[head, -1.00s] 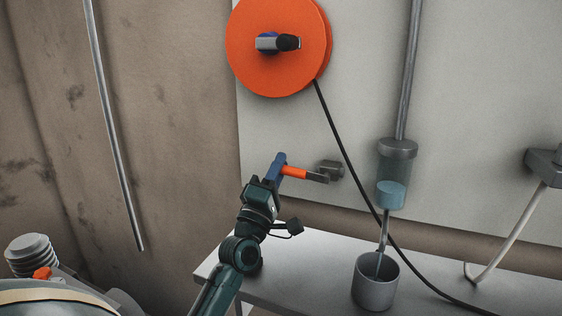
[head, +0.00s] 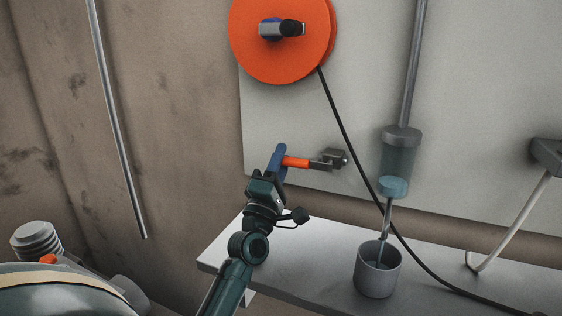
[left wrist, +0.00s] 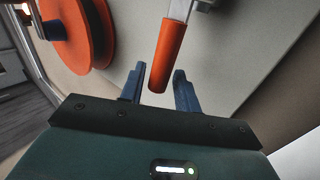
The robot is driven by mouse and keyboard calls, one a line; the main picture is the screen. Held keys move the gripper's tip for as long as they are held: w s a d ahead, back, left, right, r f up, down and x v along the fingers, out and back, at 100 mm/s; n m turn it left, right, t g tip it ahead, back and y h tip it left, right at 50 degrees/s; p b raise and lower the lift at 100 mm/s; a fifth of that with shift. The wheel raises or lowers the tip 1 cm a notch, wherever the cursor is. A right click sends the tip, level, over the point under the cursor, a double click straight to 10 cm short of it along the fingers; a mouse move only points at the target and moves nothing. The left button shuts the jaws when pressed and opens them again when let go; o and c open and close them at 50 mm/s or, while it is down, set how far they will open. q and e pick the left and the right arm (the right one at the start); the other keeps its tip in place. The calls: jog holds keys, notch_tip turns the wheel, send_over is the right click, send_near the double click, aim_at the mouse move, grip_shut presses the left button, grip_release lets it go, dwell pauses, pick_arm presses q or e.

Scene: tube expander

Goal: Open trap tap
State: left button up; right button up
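The trap (head: 398,157) is a clear cylinder with a grey cap on the wall board, with light blue liquid (head: 393,187) at its bottom. A thin grey outlet runs from it down into a grey cup (head: 376,275). A lever with an orange handle (head: 297,162) joins a grey fitting (head: 335,157) on the board, left of the trap. My left gripper (head: 278,160) is at the handle's free end. In the left wrist view, its blue fingers (left wrist: 158,88) stand apart on either side of the orange handle (left wrist: 168,55), with gaps showing. My right gripper is not in view.
A large orange disc (head: 280,65) with a small handle is above my gripper. A black cable (head: 345,135) runs from it down past the trap. A white shelf (head: 320,268) carries the cup. A grey pipe (head: 118,130) hangs at left.

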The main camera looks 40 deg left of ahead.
pick_arm(q)
jog(key=shift+o, duration=0.5)
jog(key=shift+s, duration=0.1)
